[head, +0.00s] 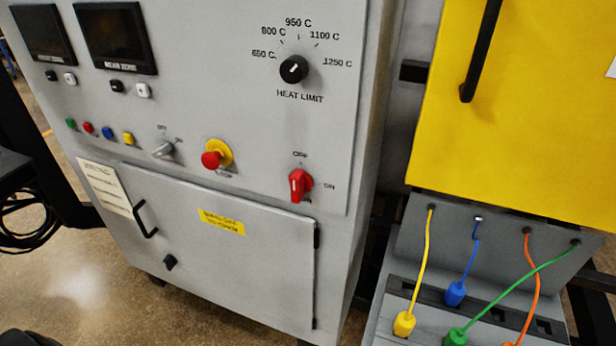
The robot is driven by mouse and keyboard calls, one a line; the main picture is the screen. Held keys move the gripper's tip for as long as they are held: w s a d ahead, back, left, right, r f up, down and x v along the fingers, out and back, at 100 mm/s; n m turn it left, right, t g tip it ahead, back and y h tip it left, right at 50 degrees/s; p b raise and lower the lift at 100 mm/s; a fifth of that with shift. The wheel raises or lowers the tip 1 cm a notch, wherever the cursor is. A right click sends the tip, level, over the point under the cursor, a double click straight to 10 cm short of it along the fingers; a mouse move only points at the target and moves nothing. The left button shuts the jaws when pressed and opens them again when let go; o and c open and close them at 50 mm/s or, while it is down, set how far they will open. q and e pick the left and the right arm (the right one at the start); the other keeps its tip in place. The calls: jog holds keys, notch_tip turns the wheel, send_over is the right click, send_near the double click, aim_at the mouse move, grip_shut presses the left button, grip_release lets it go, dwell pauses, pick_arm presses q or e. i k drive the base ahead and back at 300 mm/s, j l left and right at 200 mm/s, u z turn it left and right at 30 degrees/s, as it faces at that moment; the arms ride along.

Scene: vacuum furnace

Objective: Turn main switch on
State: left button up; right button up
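A red rotary switch (300,186) sits at the lower right of the grey control cabinet's front panel (240,110). I take it to be the main switch. Its handle stands about upright, toward the "OFF" label above it. An "ON" label is to its right. Small lettering below it is partly hidden and hard to read. Neither of my grippers shows in the head view, and nothing touches the switch.
Left of the switch are a red mushroom button (211,160) on a yellow base and a grey selector knob (163,149). A black heat limit dial (293,69) is above. A yellow panel (530,110) and a box with coloured cables (490,238) stand at right.

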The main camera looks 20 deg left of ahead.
aim_at(300, 182)
jog(key=k+j+u, duration=0.2)
jog(key=j, duration=0.15)
jog(key=k+j+u, duration=0.2)
jog(key=j, duration=0.2)
jog(key=j+u, duration=0.2)
jog(key=j, duration=0.2)
jog(key=k, duration=0.05)
